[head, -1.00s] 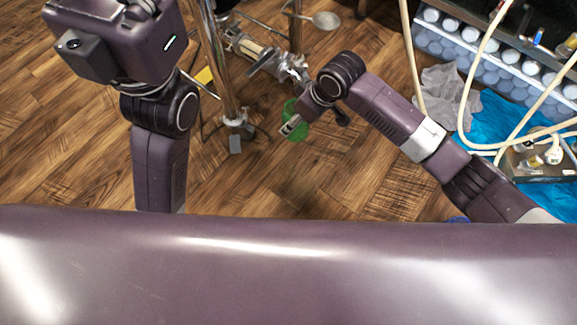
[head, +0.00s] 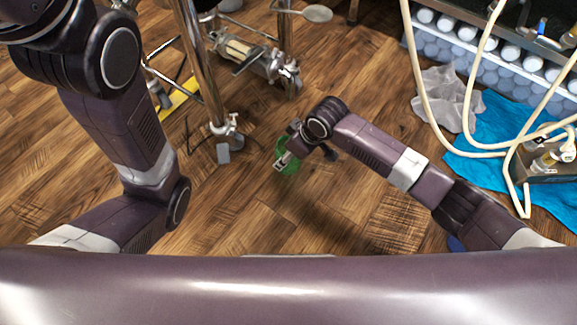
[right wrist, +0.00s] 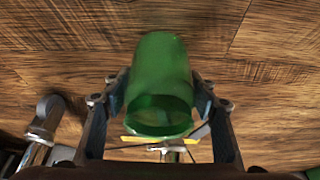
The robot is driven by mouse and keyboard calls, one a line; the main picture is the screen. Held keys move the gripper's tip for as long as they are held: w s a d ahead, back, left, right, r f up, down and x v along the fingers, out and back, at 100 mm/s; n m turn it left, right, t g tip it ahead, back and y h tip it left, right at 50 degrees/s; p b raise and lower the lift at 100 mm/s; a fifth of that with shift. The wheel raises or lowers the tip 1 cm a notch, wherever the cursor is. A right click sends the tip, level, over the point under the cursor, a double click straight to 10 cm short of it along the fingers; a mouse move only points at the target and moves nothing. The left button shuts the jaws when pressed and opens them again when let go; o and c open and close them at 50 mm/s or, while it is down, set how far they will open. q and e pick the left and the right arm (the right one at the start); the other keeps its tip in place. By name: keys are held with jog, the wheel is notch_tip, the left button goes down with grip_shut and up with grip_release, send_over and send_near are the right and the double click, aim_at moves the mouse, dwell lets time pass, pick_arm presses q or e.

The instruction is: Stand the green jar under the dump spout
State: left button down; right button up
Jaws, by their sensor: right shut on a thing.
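The green jar (head: 290,168) is held above the wood floor at the middle of the head view. My right gripper (head: 284,160) is shut on it and partly hides it there. In the right wrist view the jar (right wrist: 158,85) sits between the two fingers of my right gripper (right wrist: 160,105), its open end towards the camera. Steel pipework with a valve-like fitting (head: 262,60) is beyond the jar, at the upper middle. I cannot tell which part is the dump spout. My left arm shows at the left, but its gripper is out of view.
A grey cloth (head: 447,95), a blue cloth (head: 490,130) and hoses lie right.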

jog(key=shift+f+b, duration=1.65)
jog(key=shift+f, duration=0.9)
jog(key=shift+r, duration=0.1)
jog(key=o, duration=1.3)
